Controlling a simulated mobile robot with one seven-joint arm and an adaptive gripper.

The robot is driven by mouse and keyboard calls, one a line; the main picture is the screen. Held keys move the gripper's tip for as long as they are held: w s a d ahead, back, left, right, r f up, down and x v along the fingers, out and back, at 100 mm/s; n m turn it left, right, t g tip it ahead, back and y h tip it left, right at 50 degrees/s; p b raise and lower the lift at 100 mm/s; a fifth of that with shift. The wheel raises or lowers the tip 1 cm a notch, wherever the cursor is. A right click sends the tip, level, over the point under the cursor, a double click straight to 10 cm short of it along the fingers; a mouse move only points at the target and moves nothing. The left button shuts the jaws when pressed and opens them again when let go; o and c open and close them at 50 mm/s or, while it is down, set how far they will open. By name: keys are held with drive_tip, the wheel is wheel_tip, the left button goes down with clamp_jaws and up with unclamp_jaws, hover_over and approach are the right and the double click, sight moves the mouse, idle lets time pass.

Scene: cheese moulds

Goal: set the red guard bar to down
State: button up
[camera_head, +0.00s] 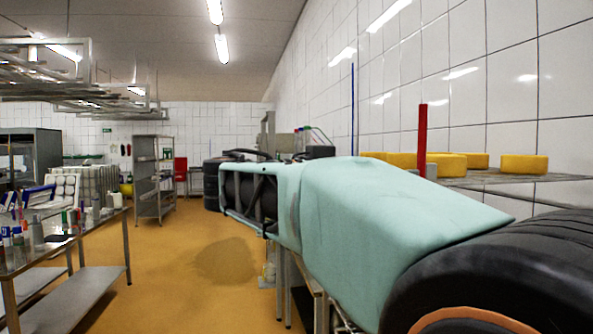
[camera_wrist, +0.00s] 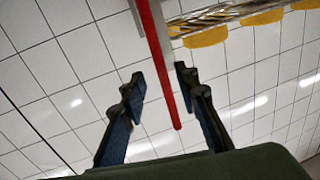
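The red guard bar (camera_head: 422,132) stands upright in the head view, near the tiled wall; its lower end is hidden behind my arm. In the wrist view the bar (camera_wrist: 160,58) runs from the top edge down to a free end near the middle. My gripper (camera_wrist: 160,75) is open, with one dark finger on each side of the bar in the picture. Gaps show between the bar and both fingers. How far the bar is in depth from the fingers I cannot tell. The gripper cannot be made out in the head view.
Yellow cheeses (camera_head: 524,165) lie on a metal shelf (camera_head: 535,178) along the right wall. A thin blue pole (camera_head: 352,112) stands left of the bar. A steel table (camera_head: 92,283) with bottles is at left, a shelf rack (camera_head: 153,178) behind. Orange floor between is clear.

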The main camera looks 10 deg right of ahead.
drive_tip(key=shift+w+d+p, duration=0.15)
drive_tip(key=shift+d, duration=0.85)
drive_tip(key=shift+w+d+p, duration=0.15)
drive_tip(key=shift+d, duration=0.85)
drive_tip(key=shift+c, duration=0.7)
clamp_jaws()
